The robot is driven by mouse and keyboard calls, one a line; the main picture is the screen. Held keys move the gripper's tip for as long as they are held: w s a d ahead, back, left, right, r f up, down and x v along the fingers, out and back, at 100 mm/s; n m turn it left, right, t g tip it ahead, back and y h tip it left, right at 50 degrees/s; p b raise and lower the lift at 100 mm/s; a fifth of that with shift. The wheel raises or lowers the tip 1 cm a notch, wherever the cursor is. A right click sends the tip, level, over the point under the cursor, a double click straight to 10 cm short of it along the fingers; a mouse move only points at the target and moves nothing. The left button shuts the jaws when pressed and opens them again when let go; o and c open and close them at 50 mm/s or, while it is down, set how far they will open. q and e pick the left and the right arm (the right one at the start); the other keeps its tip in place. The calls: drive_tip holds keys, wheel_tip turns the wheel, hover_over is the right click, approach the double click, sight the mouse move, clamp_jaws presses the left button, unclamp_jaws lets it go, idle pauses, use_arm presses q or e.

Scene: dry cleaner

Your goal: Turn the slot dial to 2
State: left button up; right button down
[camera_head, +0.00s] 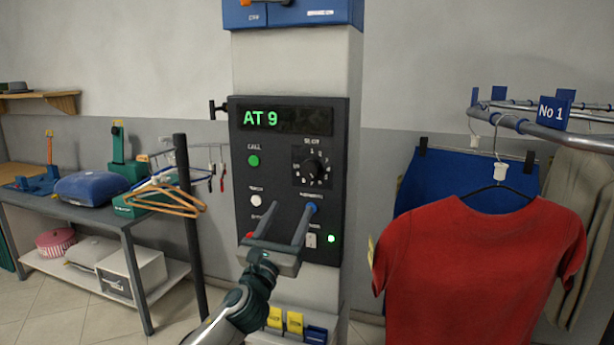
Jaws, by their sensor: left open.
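The slot dial (313,168) is a round black knob on the dark control panel (243,186), with small white numbers around it. Its pointer setting is too small to read surely. The panel display (284,118) shows "AT 9" in green. My left gripper (278,212) is in front of the lower part of the panel, below and left of the dial. Its two fingers are spread apart with nothing between them. It is apart from the dial. My right gripper is not in view.
A green call button (253,161), a white button (256,201) and a blue one (311,208) sit on the panel. A red shirt (480,260) hangs from a rail (560,133) at right. Orange hangers (165,203) and a table (95,222) are at left.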

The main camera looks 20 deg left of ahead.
use_arm(q)
drive_tip(key=p, duration=0.1)
approach(309, 173)
drive_tip(key=p+x, duration=0.1)
drive_tip(key=x, duration=0.6)
drive_tip(key=shift+p, duration=0.3)
drive_tip(key=shift+w+r, duration=0.25)
drive_tip(key=shift+w, duration=0.35)
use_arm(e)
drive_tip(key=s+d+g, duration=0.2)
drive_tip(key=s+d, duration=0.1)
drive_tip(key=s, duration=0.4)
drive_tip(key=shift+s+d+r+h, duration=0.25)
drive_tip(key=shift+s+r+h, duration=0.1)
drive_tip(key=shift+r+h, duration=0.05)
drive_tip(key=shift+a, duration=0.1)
use_arm(q)
drive_tip(key=shift+c, duration=0.5)
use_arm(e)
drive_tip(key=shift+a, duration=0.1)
use_arm(q)
drive_tip(key=c, duration=0.9)
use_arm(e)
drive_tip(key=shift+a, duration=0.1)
